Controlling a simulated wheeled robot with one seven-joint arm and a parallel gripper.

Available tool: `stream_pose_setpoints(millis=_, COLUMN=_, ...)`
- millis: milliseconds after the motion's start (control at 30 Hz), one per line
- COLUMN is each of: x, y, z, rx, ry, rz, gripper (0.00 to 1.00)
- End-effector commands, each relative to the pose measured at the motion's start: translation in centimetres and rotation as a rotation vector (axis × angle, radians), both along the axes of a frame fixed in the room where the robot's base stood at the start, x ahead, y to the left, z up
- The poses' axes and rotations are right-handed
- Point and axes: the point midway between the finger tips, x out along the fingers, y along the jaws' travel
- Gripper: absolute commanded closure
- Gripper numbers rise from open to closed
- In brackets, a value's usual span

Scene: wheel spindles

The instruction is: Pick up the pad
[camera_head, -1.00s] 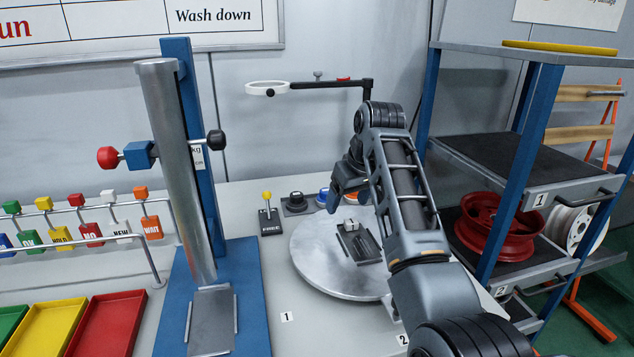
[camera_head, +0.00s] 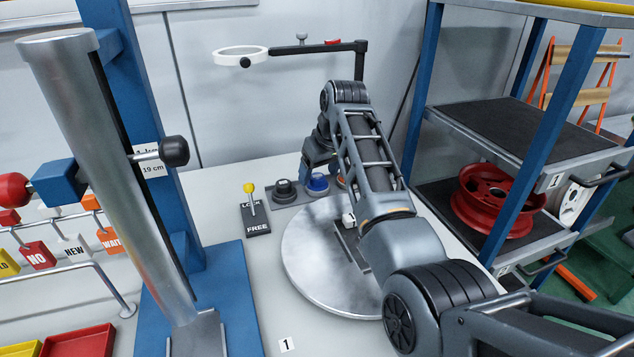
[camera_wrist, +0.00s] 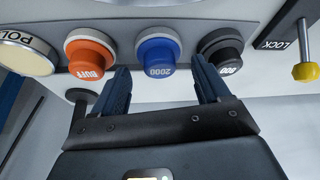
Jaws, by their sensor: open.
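Several round pads sit in a row on a grey holder at the back of the bench. The blue pad (camera_head: 318,183) marked 2000 also shows in the wrist view (camera_wrist: 158,52). To its left in the head view is a black pad (camera_head: 284,190), marked 800 in the wrist view (camera_wrist: 222,50). My gripper (camera_wrist: 160,84) is open and empty. Its fingers point towards the row, with the blue pad beyond the gap between them.
A lock/free lever (camera_head: 256,215) with a yellow knob stands left of the pads. A round metal turntable (camera_head: 310,270) lies in front. A magnifier (camera_head: 240,55) on an arm hangs above. A blue-framed shelf (camera_head: 545,130) with a red wheel (camera_head: 495,200) stands right.

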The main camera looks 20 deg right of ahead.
Motion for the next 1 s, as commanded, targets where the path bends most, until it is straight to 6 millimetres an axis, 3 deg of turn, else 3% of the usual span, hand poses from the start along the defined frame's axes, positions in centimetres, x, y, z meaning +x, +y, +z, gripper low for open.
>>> stream_pose_setpoints(millis=200, x=0.8, y=0.2, z=-2.6, rx=-0.001, ry=0.002, rz=0.001, gripper=0.25)
stream_pose_setpoints(millis=500, x=1.0, y=0.2, z=-3.0, rx=-0.001, ry=0.000, rz=0.000, gripper=0.25)
stream_pose_setpoints(millis=1000, x=1.0, y=0.2, z=-3.0, rx=-0.001, ry=0.000, rz=0.000, gripper=0.68)
